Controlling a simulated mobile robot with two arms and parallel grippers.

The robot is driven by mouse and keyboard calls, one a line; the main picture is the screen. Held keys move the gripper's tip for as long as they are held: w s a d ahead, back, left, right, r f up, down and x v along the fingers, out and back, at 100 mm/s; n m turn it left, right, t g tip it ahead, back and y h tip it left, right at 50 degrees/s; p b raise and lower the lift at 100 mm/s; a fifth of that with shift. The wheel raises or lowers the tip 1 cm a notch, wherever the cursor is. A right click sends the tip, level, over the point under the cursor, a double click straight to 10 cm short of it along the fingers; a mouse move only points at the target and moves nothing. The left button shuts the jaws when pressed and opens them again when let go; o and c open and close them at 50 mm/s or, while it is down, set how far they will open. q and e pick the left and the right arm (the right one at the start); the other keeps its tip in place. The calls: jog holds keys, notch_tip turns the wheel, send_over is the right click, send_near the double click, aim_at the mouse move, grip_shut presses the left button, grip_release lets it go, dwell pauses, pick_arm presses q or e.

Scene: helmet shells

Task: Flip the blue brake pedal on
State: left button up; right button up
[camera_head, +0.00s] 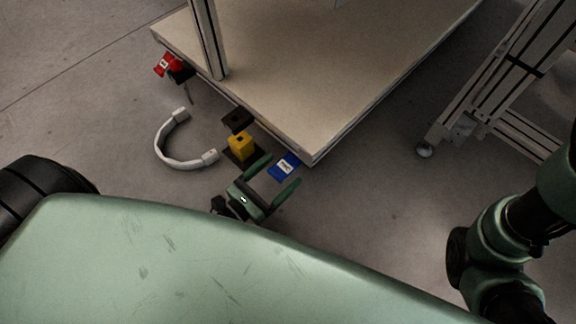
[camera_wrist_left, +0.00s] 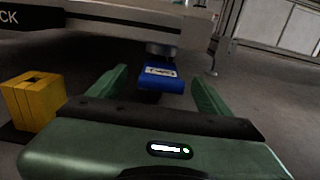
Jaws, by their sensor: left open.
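The blue brake pedal (camera_head: 284,165) sticks out low at the near corner of the cart, with a white label on its top. In the left wrist view the blue pedal (camera_wrist_left: 161,77) sits ahead, between my two fingers but beyond their tips or close to them; the exact gap is hard to tell. My left gripper (camera_head: 273,173) is open and empty, its green fingers pointing at the pedal. The gripper (camera_wrist_left: 160,80) shows in the wrist view with fingers spread on both sides of the pedal. My right gripper is not in view; only my right arm shows at the right edge.
The cart (camera_head: 330,75) has a pale flat top and an upright post (camera_head: 208,40). A yellow block (camera_head: 241,145) stands left of my left gripper, close by. A grey curved handle (camera_head: 172,150) and a red part (camera_head: 167,65) lie further left.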

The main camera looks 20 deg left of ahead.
aim_at(288, 164)
pick_arm(q)
jog(key=shift+b+x, duration=0.5)
jog(key=shift+x, duration=1.25)
jog(key=shift+c, duration=0.3)
grip_shut()
